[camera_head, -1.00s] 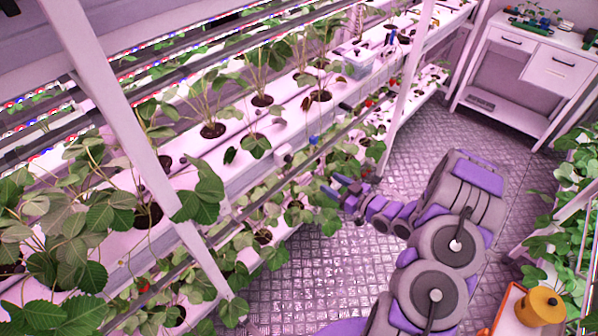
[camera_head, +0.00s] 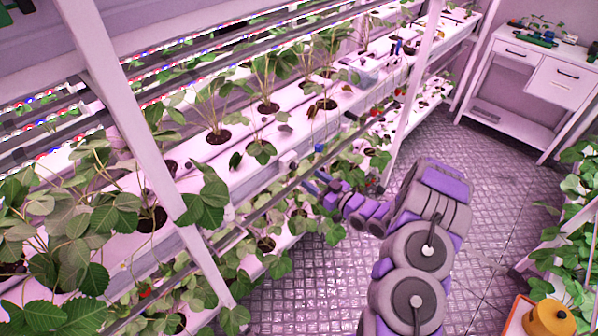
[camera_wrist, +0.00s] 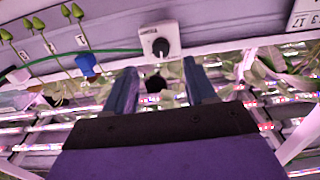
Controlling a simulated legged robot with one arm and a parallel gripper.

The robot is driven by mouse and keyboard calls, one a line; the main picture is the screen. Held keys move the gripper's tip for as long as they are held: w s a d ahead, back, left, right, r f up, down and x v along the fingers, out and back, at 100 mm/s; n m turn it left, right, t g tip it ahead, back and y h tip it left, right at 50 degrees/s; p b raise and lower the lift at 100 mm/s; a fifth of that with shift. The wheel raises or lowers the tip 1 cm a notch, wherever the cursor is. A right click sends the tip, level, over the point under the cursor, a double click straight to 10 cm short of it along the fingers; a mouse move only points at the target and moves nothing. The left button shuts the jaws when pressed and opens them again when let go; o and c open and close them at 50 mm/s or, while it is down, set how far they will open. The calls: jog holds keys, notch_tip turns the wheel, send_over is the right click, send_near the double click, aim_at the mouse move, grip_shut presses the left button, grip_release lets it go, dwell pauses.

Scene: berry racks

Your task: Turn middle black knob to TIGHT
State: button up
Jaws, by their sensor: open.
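A black knob (camera_wrist: 160,47) sits on a small white box (camera_wrist: 146,34) with a printed label too small to read, in the wrist view at upper middle. A light mark shows on the knob's face; which setting it points at cannot be told. My gripper (camera_wrist: 160,67) is open, its two dark blue fingers apart, below the knob in the picture, with the knob in line with the gap between them. The fingers appear clear of the knob. In the head view my gripper (camera_head: 314,181) is by the front edge of the plant rack, near a small white box (camera_head: 288,160).
A blue fitting (camera_wrist: 87,66) and a green cable (camera_wrist: 115,52) are left of the knob. Strawberry leaves hang around my gripper. A slanted rack post (camera_head: 408,90) stands beyond the arm. Open metal floor (camera_head: 300,300) lies below; an orange tray (camera_head: 516,318) holds a yellow pot (camera_head: 550,318).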

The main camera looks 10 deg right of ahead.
aim_at(296, 168)
jog(key=b+x, duration=0.1)
jog(key=x, duration=0.6)
jog(key=shift+w+a, duration=0.1)
jog(key=shift+a, duration=0.05)
grip_shut()
dwell(0.4)
